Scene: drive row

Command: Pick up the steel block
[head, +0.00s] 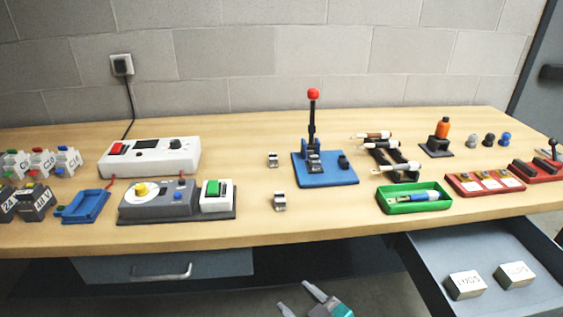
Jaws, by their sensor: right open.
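Two small metallic grey pieces sit on the wooden bench left of the blue lever press: one farther back (272,160) and one nearer the front (280,201). Either may be the steel block; I cannot tell which from their looks. My right gripper (294,296) shows at the bottom edge, below and in front of the bench. Its two grey fingers are apart with nothing seen between them. It is well away from both metallic pieces. My left gripper is not in view.
The bench (330,226) has free room around the metallic pieces. The blue press (325,178) with its red-knobbed lever stands beside them. A grey control box (160,205) is at left, a green tray (413,208) at right. An open drawer (430,268) holding two labelled boxes juts out.

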